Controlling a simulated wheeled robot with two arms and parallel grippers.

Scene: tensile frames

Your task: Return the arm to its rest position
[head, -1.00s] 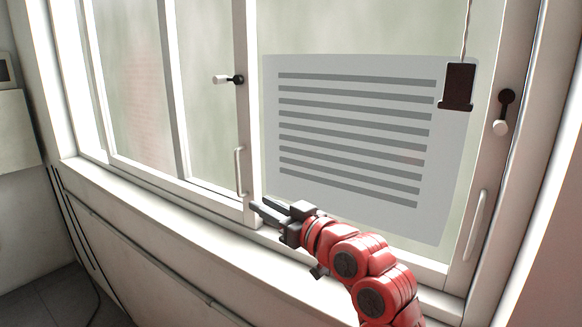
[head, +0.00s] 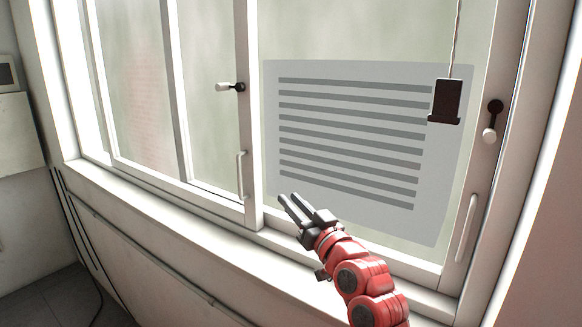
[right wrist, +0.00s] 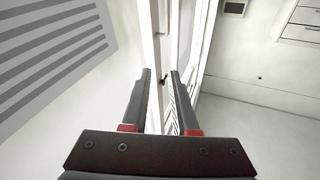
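My right arm, red with dark joints, comes in from the bottom in the head view. Its gripper (head: 289,204) is in front of the lower left part of the window's right pane, above the sill. In the right wrist view the two dark fingers (right wrist: 160,100) stand apart with nothing between them, so it is open and empty. The window (head: 252,110) has a white frame, with a handle (head: 241,175) on the middle post left of the gripper. My left gripper is not in view.
A pale sheet with grey stripes (head: 425,180) covers much of the right pane. A dark block (head: 446,101) hangs on a cord there. Dark latches with white knobs sit at the middle (head: 230,87) and right (head: 492,122). The white sill (head: 150,195) is clear on the left.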

